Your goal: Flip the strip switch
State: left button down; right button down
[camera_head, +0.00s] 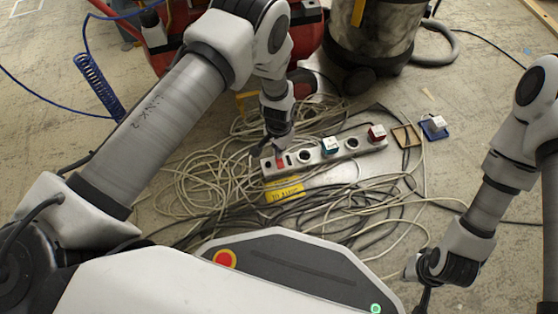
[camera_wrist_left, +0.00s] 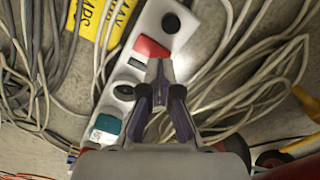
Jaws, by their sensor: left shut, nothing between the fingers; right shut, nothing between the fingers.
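The white power strip (camera_head: 316,156) lies on the floor among cables. Its red rocker switch (camera_head: 281,162) is near the strip's left end; the switch also shows in the left wrist view (camera_wrist_left: 150,47). My left gripper (camera_head: 279,151) is shut and empty, its fingertips close to the switch. In the left wrist view the fingertips (camera_wrist_left: 159,66) overlap the strip just below the switch; I cannot tell whether they touch it. The fingers hide part of the strip. My right gripper (camera_head: 424,297) is shut and empty at the lower right, well away from the strip.
A teal plug (camera_head: 330,145) and a red plug (camera_head: 377,132) sit in the strip. Loose pale and dark cables (camera_head: 205,170) surround it. A yellow label (camera_head: 285,190) lies in front. A blue frame piece (camera_head: 434,128) is to the right. A metal vacuum drum (camera_head: 376,35) stands behind.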

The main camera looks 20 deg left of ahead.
pick_arm(q)
jog(key=shift+f+b, duration=0.8)
jog(key=shift+f, duration=0.4)
dwell(0.9)
jog(key=shift+r+p, duration=0.3)
jog(key=shift+p, duration=0.05)
notch_tip(320, 180, up, 3)
jog(key=p, duration=0.3)
notch_tip(320, 180, up, 4)
jog(key=p, duration=0.3)
jog(key=shift+f+p, duration=0.25)
jog(key=shift+p, duration=0.1)
